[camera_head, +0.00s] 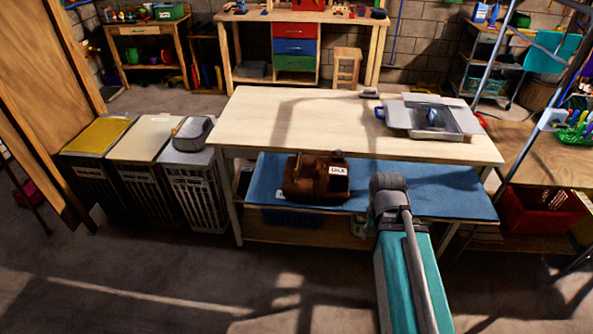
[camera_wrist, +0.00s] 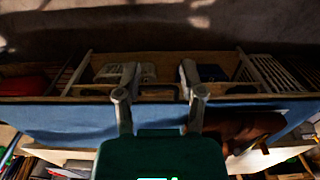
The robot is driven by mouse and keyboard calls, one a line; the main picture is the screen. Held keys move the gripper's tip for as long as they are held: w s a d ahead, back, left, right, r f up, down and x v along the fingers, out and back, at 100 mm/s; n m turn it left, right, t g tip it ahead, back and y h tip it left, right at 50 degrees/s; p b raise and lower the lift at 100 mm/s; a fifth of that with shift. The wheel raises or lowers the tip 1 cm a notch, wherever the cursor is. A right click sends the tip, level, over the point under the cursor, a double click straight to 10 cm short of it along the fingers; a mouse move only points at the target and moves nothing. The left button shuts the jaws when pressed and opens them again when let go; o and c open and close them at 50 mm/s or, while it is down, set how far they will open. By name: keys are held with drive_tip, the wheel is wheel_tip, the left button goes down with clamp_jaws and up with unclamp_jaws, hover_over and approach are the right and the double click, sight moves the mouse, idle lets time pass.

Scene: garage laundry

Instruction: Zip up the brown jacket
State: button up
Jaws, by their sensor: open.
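The brown jacket (camera_head: 305,184) lies bundled on a blue mat (camera_head: 440,184) on the shelf at the front of the wooden table. A small white label shows on its right side. I cannot make out its zipper. In the wrist view the jacket (camera_wrist: 240,128) shows to the right of my gripper, partly cut off behind the right finger. My gripper (camera_wrist: 159,78) is open, with nothing between its fingers, over the front edge of the blue mat. In the head view my arm reaches the mat to the right of the jacket, and my fingers cannot be made out.
The wooden table top (camera_head: 300,118) overhangs the mat from behind. A grey tray (camera_head: 466,120) with an iron-like item stands on it at right. Laundry hampers (camera_head: 200,190) stand to the left. A red basket (camera_head: 540,212) sits at the right. The floor in front is clear.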

wheel_tip(320, 180, up, 13)
drive_tip(key=p, duration=1.3)
hover_over(296, 169)
drive_tip(key=shift+a+r, duration=0.1)
drive_tip(key=shift+r, duration=0.05)
drive_tip(key=shift+f, duration=0.2)
wheel_tip(296, 169, down, 13)
drive_tip(key=b, duration=1.3)
drive_tip(key=shift+f+b, duration=0.2)
drive_tip(key=shift+b, duration=0.1)
clamp_jaws()
